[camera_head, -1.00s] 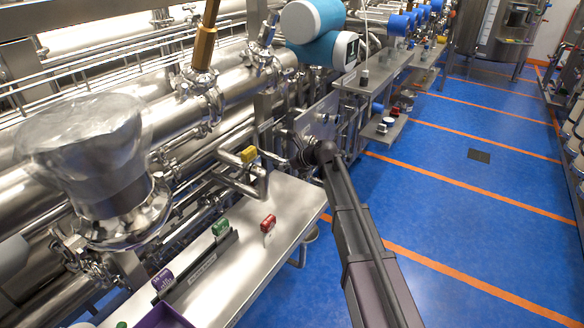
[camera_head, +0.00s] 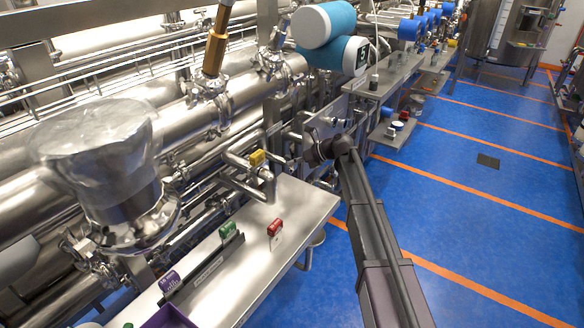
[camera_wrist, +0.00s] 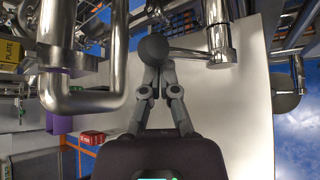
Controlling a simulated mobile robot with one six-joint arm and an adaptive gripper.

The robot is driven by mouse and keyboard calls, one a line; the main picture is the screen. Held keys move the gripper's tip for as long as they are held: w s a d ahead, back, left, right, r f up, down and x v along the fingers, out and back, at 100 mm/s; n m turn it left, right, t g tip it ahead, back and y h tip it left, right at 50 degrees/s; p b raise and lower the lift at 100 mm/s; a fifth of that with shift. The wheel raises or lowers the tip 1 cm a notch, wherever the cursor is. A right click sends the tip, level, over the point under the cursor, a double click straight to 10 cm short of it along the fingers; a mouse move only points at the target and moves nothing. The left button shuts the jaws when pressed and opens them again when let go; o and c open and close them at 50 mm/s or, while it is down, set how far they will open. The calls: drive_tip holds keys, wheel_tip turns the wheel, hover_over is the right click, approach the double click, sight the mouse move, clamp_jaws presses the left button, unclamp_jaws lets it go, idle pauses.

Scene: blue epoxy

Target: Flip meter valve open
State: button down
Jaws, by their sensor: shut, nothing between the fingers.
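In the wrist view my gripper (camera_wrist: 157,72) is shut and empty. Its fingertips are right at a dark round knob (camera_wrist: 152,47), which hides the very tips. I cannot tell whether they touch it. A thin lever rod (camera_wrist: 187,52) runs right from the knob to a shiny pipe fitting (camera_wrist: 220,48), which looks like the valve. In the head view my arm hides the gripper and knob. A teal and white meter (camera_head: 328,38) stands on the pipework beyond my arm.
A bent steel pipe (camera_wrist: 82,104) is close left of my gripper. A yellow tag (camera_head: 257,157) sits on pipework left of my arm. The steel shelf (camera_head: 285,262) carries a red tag (camera_head: 274,227) and a green tag (camera_head: 227,229). Blue floor (camera_head: 480,235) lies open to the right.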

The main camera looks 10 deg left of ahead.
drive_tip(key=shift+w+d+r+p, duration=0.25)
drive_tip(key=shift+w+r, duration=0.05)
drive_tip(key=shift+w, duration=0.3)
drive_tip(key=shift+w+d+r+p, duration=0.25)
drive_tip(key=shift+w+r, duration=0.05)
drive_tip(key=shift+w, duration=0.35)
drive_tip(key=s+d+r+p, duration=0.1)
drive_tip(key=d, duration=0.8)
drive_tip(key=shift+s+d, duration=0.15)
drive_tip(key=shift+s, duration=0.25)
idle(0.5)
